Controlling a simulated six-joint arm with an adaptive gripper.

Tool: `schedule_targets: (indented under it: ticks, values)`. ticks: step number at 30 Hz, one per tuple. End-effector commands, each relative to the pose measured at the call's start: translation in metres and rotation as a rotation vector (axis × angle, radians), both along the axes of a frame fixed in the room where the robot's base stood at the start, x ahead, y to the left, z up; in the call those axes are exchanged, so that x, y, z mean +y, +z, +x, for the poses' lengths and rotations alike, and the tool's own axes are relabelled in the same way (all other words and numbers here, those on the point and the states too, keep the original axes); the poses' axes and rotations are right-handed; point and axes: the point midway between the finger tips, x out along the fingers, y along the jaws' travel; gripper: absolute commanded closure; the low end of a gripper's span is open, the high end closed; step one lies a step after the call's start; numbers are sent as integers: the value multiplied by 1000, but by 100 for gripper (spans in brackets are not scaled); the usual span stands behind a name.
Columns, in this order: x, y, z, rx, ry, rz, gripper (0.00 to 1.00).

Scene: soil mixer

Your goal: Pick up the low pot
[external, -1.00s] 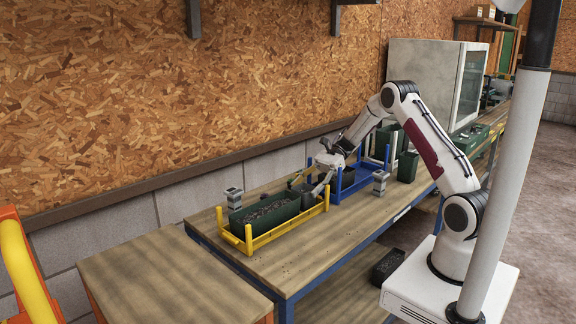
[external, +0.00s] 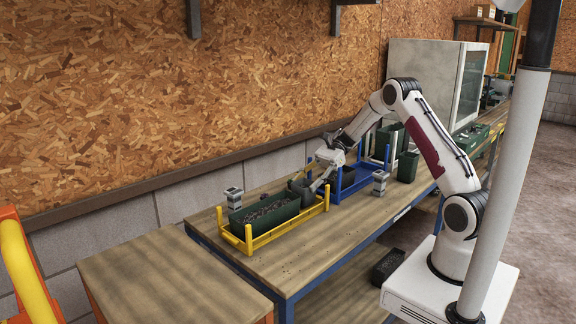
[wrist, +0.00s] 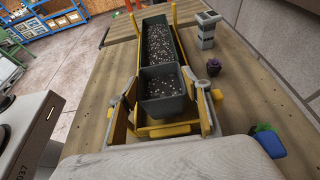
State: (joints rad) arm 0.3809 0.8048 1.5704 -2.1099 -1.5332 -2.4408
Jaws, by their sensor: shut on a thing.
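The low pot, a dark grey square pot (wrist: 165,107) filled with speckled soil, is between my fingers in the wrist view, upright at the near end of the yellow rack. My gripper (wrist: 164,98) is shut on it, one finger at each side. In the external view my gripper (external: 312,186) is at the right end of the yellow rack (external: 263,242), and the pot (external: 298,186) shows partly behind the fingers. I cannot tell whether the pot's base is clear of the rack.
A long green trough (wrist: 176,68) of soil sits in the yellow rack, just beyond the pot. A blue rack (external: 357,184) is beside the arm. The front of the bench is clear.

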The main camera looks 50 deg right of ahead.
Motion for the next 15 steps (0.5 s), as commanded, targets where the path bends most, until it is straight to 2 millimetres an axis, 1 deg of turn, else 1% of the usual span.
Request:
schedule_targets:
  ticks: [1, 9, 15]
  values:
    - [0, 8, 0, -4, 1, -1, 74]
    - [0, 48, 0, -5, 1, -1, 74]
    - [0, 71, 0, -3, 1, 0, 74]
